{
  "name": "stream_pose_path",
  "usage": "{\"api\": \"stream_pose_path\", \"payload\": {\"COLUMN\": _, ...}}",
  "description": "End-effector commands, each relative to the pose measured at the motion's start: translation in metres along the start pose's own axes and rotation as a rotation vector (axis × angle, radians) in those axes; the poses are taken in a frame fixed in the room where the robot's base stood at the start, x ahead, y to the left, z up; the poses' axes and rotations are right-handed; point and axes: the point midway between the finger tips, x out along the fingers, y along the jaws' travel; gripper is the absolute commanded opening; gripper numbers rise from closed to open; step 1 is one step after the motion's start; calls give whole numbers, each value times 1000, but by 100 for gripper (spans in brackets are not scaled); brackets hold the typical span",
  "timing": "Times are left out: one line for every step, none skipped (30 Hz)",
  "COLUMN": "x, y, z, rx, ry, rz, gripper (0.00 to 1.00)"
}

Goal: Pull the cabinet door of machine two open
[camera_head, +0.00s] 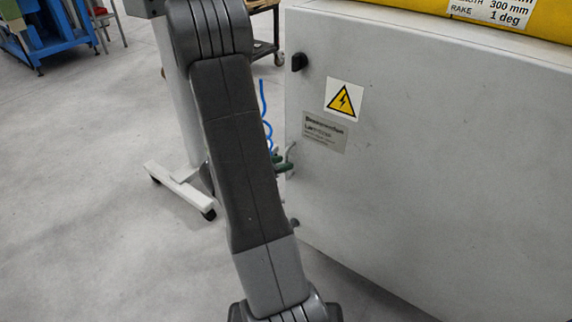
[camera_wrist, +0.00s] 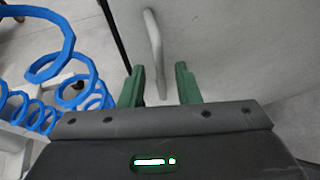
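The pale grey cabinet door (camera_head: 430,170) fills the right of the head view, with a yellow warning triangle and a label plate. It looks closed. Its light grey bar handle (camera_wrist: 152,38) shows in the wrist view, running down between my fingers. My gripper (camera_wrist: 160,70) has two green fingers, one on each side of the handle's lower end, with visible gaps. It is open. In the head view my gripper (camera_head: 285,164) is small at the door's left side, partly hidden by my arm, and the handle there is hard to make out.
A black knob (camera_head: 299,62) sits at the door's upper left. A yellow machine part (camera_head: 540,18) lies above the cabinet. A white wheeled stand (camera_head: 180,185) is behind my arm. A blue coiled hose (camera_wrist: 55,55) hangs left of my gripper.

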Motion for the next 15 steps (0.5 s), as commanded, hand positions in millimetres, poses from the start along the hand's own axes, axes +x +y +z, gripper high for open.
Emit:
{"api": "stream_pose_path", "payload": {"x": 8, "y": 0, "z": -1, "rx": 2, "ry": 1, "rz": -4, "gripper": 30}}
{"api": "stream_pose_path", "payload": {"x": 11, "y": 0, "z": -1, "rx": 2, "ry": 1, "rz": -3, "gripper": 30}}
{"api": "stream_pose_path", "payload": {"x": 15, "y": 0, "z": -1, "rx": 2, "ry": 1, "rz": -3, "gripper": 30}}
{"api": "stream_pose_path", "payload": {"x": 17, "y": 0, "z": -1, "rx": 2, "ry": 1, "rz": -2, "gripper": 30}}
{"api": "stream_pose_path", "payload": {"x": 19, "y": 0, "z": -1, "rx": 1, "ry": 1, "rz": -2, "gripper": 30}}
{"api": "stream_pose_path", "payload": {"x": 22, "y": 0, "z": -1, "rx": 1, "ry": 1, "rz": -2, "gripper": 30}}
{"api": "stream_pose_path", "payload": {"x": 23, "y": 0, "z": 0, "rx": 1, "ry": 0, "rz": -2, "gripper": 30}}
{"api": "stream_pose_path", "payload": {"x": 24, "y": 0, "z": 0, "rx": 0, "ry": 0, "rz": -1, "gripper": 30}}
{"api": "stream_pose_path", "payload": {"x": 26, "y": 0, "z": 0, "rx": 0, "ry": 0, "rz": -1, "gripper": 30}}
{"api": "stream_pose_path", "payload": {"x": 26, "y": 0, "z": 0, "rx": 0, "ry": 0, "rz": -1, "gripper": 30}}
{"api": "stream_pose_path", "payload": {"x": 26, "y": 0, "z": 0, "rx": 0, "ry": 0, "rz": -1, "gripper": 30}}
{"api": "stream_pose_path", "payload": {"x": 27, "y": 0, "z": 0, "rx": 0, "ry": 0, "rz": -1, "gripper": 30}}
{"api": "stream_pose_path", "payload": {"x": 27, "y": 0, "z": 0, "rx": 0, "ry": 0, "rz": 0, "gripper": 30}}
{"api": "stream_pose_path", "payload": {"x": 27, "y": 0, "z": 0, "rx": 0, "ry": 0, "rz": 0, "gripper": 30}}
{"api": "stream_pose_path", "payload": {"x": 27, "y": 0, "z": 0, "rx": 0, "ry": 0, "rz": 0, "gripper": 30}}
